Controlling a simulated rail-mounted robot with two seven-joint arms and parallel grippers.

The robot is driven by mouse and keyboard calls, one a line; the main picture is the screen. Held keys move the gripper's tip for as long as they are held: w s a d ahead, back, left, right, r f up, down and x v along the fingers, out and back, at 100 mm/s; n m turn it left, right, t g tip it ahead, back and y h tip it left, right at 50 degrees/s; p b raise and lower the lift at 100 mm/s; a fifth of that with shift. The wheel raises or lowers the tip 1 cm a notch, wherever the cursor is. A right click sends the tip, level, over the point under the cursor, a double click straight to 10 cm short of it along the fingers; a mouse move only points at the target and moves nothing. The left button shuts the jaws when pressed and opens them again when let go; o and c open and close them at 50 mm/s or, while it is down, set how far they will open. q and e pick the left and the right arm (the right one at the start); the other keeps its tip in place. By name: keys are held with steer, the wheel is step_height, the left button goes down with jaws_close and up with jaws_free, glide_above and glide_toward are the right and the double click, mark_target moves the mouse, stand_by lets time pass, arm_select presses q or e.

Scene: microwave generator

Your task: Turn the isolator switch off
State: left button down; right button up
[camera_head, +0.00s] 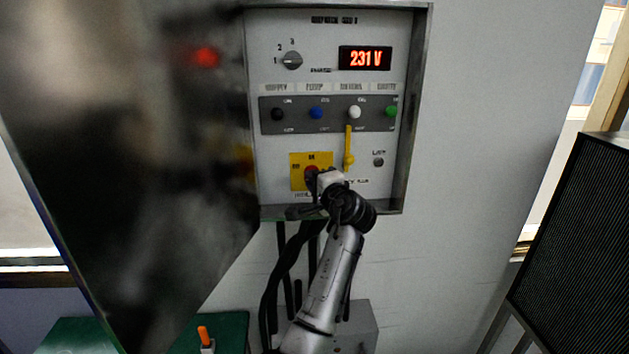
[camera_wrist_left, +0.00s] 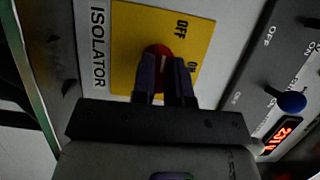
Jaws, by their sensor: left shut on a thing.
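The isolator switch is a red knob (camera_head: 311,171) on a yellow plate (camera_head: 297,165) low on the grey panel. In the left wrist view the red knob (camera_wrist_left: 157,51) sits on the yellow plate (camera_wrist_left: 136,24), with OFF and ON printed on it and ISOLATOR beside it. My left gripper (camera_head: 315,181) is at the knob; the left wrist view shows its two dark fingers (camera_wrist_left: 165,75) shut on it, one on each side. A pale mark shows on the knob between them, but I cannot tell its setting. My right gripper is not in view.
Above are a 231 V display (camera_head: 365,58), a selector knob (camera_head: 292,61) and a strip of coloured toggles (camera_head: 316,113). A yellow hanging piece (camera_head: 348,148) is close right of the gripper. A raised frame (camera_head: 417,110) edges the panel; a dark, blurred surface (camera_head: 140,160) stands left.

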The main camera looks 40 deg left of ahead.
arm_select(q)
steer(key=c, duration=1.1)
jaws_free()
steer(key=shift+c, duration=0.2)
steer(key=b+v, duration=0.2)
steer(key=v, duration=1.1)
steer(key=shift+s+d, duration=0.2)
steer(key=shift+d, duration=0.2)
